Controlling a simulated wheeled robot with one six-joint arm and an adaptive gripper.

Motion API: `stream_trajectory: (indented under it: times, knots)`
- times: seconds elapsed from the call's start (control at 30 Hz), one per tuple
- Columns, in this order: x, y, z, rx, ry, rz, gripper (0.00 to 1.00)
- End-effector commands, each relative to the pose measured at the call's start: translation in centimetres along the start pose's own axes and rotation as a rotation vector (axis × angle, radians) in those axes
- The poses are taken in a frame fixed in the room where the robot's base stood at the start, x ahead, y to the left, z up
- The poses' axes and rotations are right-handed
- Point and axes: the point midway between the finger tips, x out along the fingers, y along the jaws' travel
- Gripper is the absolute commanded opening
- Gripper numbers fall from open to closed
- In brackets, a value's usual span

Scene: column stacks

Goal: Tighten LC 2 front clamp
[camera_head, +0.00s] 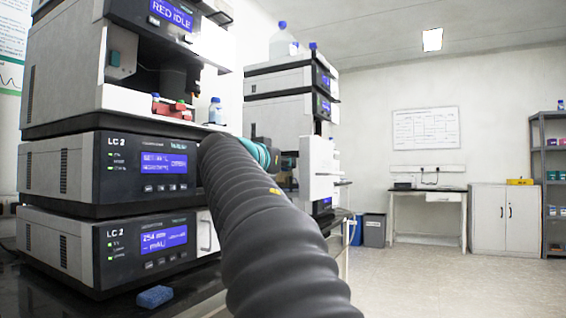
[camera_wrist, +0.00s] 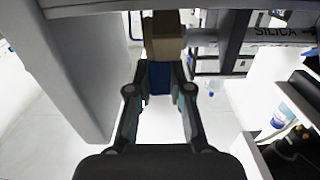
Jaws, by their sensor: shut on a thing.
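A light grey column (camera_wrist: 240,30) marked "SILICA" runs to the right from the block. A dark blue shape (camera_wrist: 158,78) shows between the fingers; I cannot tell whether it is part of the clamp or lies behind. In the head view, my arm hides the clamp and most of the gripper. Two LC 2 modules, an upper one (camera_head: 122,169) and a lower one (camera_head: 120,245), stand at the left.
A pale panel (camera_wrist: 85,65) stands close on the left in the wrist view. Another instrument stack (camera_head: 283,108) with bottles on top stands behind my arm. A blue sponge (camera_head: 154,296) lies on the dark bench. Floor on the right is open before a white cabinet (camera_head: 503,218).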

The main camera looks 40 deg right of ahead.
Motion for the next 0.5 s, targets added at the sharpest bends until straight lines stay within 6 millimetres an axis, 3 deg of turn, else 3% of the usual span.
stream_trajectory:
  times: [0.5]
  knots:
    - [1.4, 0.0, -1.6, -0.001, -0.339, 0.003, 0.00]
